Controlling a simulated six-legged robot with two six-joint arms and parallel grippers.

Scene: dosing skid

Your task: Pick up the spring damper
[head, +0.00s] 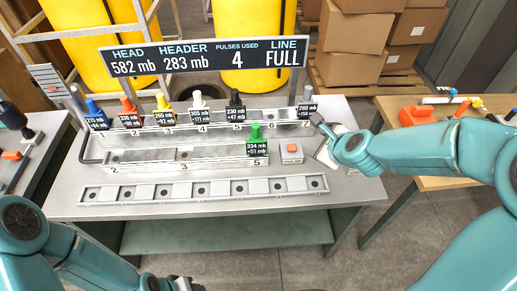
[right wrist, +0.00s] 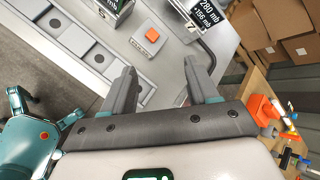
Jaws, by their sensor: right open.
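Several small capped units with black reading cards stand on the skid's rear rail; no part is named spring damper, so I cannot tell which it is. A grey-topped unit (head: 307,92) stands at slot 7, its card reading 280 mb. My right gripper (head: 322,132) is open and empty, just in front of and below it. In the right wrist view its fingers (right wrist: 164,82) are apart, with that card (right wrist: 205,14) beyond them. A green-capped unit (head: 256,132) stands at slot 5 of the front rail. My left gripper (head: 184,284) is partly cut off at the bottom edge.
An orange button box (head: 291,152) sits beside the front rail. Blue, orange, yellow, white and black units fill slots 1 to 5 at the back. A strip of square seats (head: 205,190) lies in front. A sign reads line full (head: 205,58).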

